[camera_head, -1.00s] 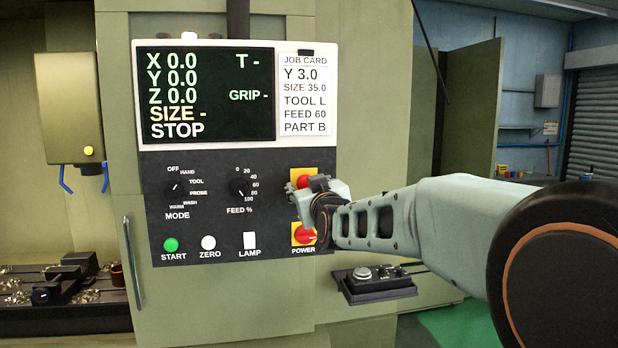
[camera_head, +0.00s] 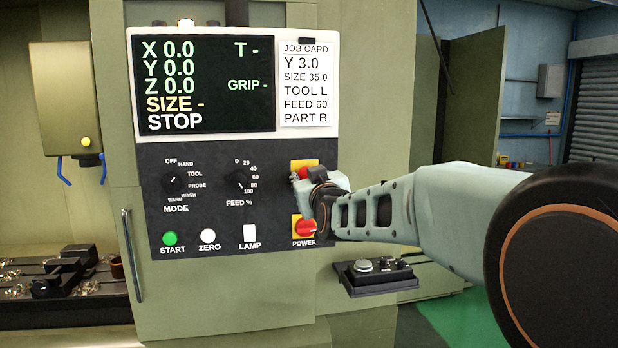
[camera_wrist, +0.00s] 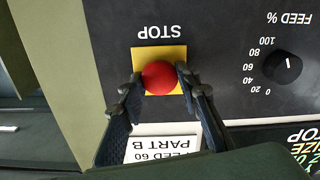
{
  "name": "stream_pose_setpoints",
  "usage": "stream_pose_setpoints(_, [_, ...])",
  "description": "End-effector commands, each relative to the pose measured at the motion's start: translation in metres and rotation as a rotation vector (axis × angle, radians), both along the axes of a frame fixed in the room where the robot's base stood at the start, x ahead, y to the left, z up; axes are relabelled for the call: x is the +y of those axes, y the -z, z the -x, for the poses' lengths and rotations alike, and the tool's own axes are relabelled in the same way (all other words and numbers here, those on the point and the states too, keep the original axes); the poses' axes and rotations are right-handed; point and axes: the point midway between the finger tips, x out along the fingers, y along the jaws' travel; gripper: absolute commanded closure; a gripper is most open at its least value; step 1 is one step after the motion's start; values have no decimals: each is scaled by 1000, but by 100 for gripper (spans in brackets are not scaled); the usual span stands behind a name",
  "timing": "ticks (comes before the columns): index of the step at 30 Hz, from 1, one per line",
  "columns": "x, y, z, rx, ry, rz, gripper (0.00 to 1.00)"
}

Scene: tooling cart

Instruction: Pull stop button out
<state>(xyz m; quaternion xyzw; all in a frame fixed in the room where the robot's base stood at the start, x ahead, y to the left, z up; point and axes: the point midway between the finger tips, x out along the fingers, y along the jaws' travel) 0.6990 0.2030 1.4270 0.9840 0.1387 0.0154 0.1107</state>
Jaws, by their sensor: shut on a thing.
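The red stop button (camera_wrist: 160,77) sits on its yellow plate (camera_wrist: 173,53) on the dark control panel, under the word STOP, upside down in the wrist view. My gripper (camera_wrist: 158,82) has one finger on each side of the button, shut on it. In the head view the button (camera_head: 305,172) shows only in part, with my gripper (camera_head: 300,185) in front of it. The display (camera_head: 205,85) reads STOP on its bottom line. How far the button stands out from the panel I cannot tell.
The red power switch (camera_head: 305,229) on a yellow plate is just below my gripper. The feed knob (camera_head: 240,180) and mode knob (camera_head: 172,186) are to the left. A small shelf with a metal button (camera_head: 362,265) juts out below right.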

Motion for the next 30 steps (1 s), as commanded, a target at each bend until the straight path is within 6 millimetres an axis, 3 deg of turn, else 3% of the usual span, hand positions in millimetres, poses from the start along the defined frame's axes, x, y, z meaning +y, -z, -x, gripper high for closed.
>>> stream_pose_setpoints(19, [-3,0,11,1,0,0,97])
stream_pose_setpoints(20, [-3,0,11,1,0,0,67])
stream_pose_setpoints(21, [-3,0,11,1,0,0,62])
stream_pose_setpoints(24, [-3,0,11,1,0,0,52])
stream_pose_setpoints(30, [-3,0,11,0,0,0,52])
